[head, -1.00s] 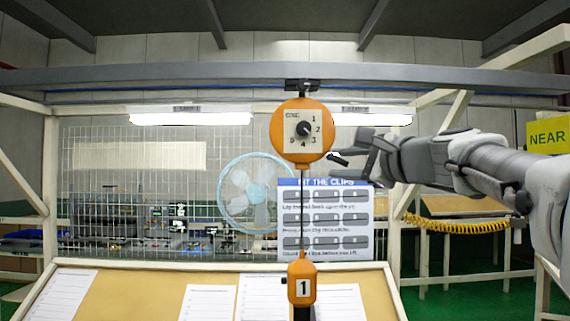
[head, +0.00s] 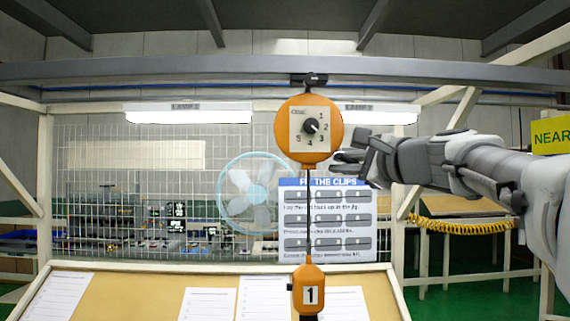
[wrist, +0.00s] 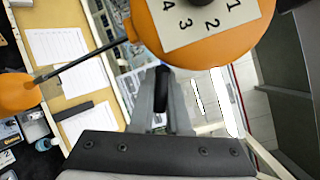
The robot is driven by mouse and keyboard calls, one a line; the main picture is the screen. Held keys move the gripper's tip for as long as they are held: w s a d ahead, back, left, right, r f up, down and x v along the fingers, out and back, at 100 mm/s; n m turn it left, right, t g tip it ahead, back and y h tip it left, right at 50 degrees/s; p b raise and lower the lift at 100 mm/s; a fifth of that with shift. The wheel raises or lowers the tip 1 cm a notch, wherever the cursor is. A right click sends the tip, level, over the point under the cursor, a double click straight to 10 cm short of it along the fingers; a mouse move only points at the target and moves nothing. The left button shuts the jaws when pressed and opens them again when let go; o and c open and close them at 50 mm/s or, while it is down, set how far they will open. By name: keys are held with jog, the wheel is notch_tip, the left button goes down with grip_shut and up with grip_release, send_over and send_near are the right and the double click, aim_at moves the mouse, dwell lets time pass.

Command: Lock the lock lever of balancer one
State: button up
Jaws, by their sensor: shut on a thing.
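Balancer one (head: 309,140) is a round orange housing with a numbered dial plate, hanging from the overhead rail. An orange block marked 1 (head: 309,290) hangs below it on a dark cord. My gripper (head: 345,163) is at the right side of the housing, low on its rim. In the wrist view, the dark lock lever (wrist: 161,84) shows between the two grey fingers, close to the orange housing (wrist: 225,45). My gripper is shut on it. The fingers hide most of the lever in the head view, so its exact angle cannot be told.
The overhead rail (head: 200,72) runs across above the balancer. Behind are a wire mesh panel (head: 110,185), a fan (head: 252,195) and an instruction board (head: 345,245). A tilted tan board with papers (head: 140,285) lies below. The space left of the housing is open.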

grip_shut()
jog(key=shift+r, duration=0.15)
jog(key=shift+d+n+g+p, duration=0.15)
jog(key=shift+n+g+p, duration=0.4)
jog(key=shift+n, duration=0.55)
jog(key=o, duration=0.6)
grip_release()
jog(key=shift+o, duration=0.2)
